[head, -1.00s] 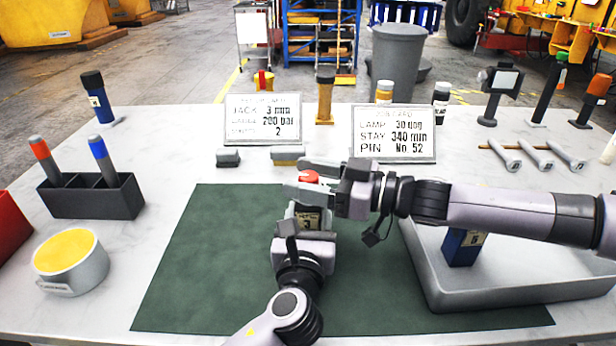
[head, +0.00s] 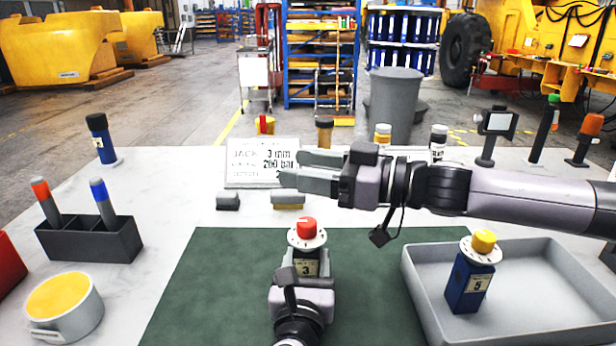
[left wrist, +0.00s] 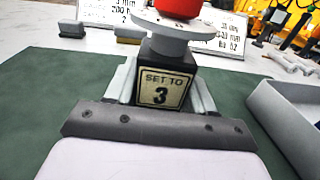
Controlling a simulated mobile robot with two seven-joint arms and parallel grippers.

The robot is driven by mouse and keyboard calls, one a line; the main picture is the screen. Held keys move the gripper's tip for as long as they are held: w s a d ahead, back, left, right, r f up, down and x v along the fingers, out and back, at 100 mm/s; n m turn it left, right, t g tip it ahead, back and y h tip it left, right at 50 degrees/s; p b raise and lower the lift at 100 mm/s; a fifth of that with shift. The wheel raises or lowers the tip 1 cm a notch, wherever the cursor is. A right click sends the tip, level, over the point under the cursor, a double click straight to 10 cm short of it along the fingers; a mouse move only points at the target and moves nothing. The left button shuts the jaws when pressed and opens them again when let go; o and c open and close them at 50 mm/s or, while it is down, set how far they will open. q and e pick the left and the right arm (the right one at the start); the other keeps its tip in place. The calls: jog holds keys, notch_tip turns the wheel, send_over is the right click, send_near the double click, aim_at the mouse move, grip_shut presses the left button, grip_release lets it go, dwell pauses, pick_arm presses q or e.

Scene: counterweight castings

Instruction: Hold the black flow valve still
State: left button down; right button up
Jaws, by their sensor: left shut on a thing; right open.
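The black flow valve (head: 306,267) stands upright on the green mat (head: 210,290), with a white dial disc and a red knob (head: 306,228) on top. In the left wrist view the valve (left wrist: 163,90) shows a "SET TO 3" label. My left gripper (head: 306,258) is shut on its body, one finger on each side; its fingers also show in the left wrist view (left wrist: 163,98). My right gripper (head: 292,169) is open and empty, above and apart from the red knob in the head view. The dial's markings are too small to read.
A blue valve (head: 468,278) with a yellow knob stands in the grey tray (head: 415,290) at right. A pen holder (head: 90,240) and a yellow-topped round tin (head: 65,305) are at left. Cards stand behind; my right arm hides one.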

pick_arm(q)
jog(key=shift+c, duration=1.6)
grip_release()
jog(key=shift+s, duration=0.1)
